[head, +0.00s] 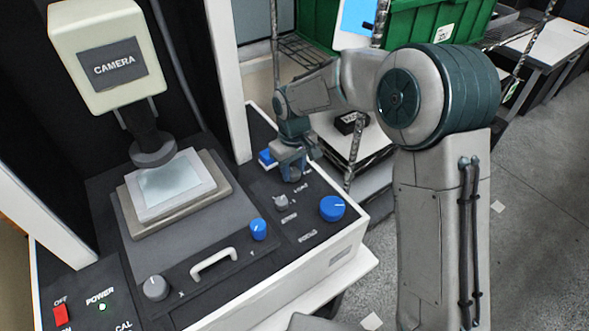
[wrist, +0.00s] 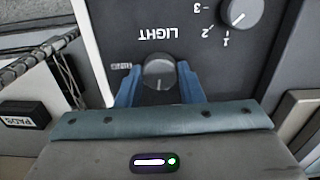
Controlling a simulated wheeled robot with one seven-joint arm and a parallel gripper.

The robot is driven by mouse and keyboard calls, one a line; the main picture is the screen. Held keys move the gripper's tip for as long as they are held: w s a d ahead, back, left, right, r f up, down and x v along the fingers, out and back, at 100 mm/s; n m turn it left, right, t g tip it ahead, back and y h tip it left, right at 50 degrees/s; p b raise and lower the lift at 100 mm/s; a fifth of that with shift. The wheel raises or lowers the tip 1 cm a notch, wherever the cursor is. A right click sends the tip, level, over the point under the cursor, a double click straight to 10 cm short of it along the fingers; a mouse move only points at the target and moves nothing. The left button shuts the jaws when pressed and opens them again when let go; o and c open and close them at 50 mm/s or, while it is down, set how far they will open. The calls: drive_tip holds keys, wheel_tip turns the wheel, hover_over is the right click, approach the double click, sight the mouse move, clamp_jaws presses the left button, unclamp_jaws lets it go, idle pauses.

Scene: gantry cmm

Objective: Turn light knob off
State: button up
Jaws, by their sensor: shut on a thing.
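The light knob (wrist: 159,72) is a round grey knob on the dark panel, beside the upside-down LIGHT label (wrist: 158,33) in the wrist view. Its pale pointer line points toward the bottom of that picture. My gripper (wrist: 159,80) has its blue fingers on either side of the knob and is shut on it. In the head view my gripper (head: 292,170) reaches down to the back right of the machine's panel and hides the light knob.
A grey numbered knob (wrist: 241,10) sits close by on the panel. A large blue knob (head: 332,208), small blue knob (head: 258,229) and white handle (head: 214,264) are nearer the front. A white upright post (head: 234,100) stands left of my gripper. A green crate (head: 440,25) is behind.

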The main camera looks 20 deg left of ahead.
sight(293, 172)
drive_tip(key=shift+n, duration=0.9)
drive_tip(key=o, duration=1)
drive_tip(key=shift+a, duration=0.1)
wheel_tip(293, 172, up, 14)
drive_tip(key=b, duration=0.1)
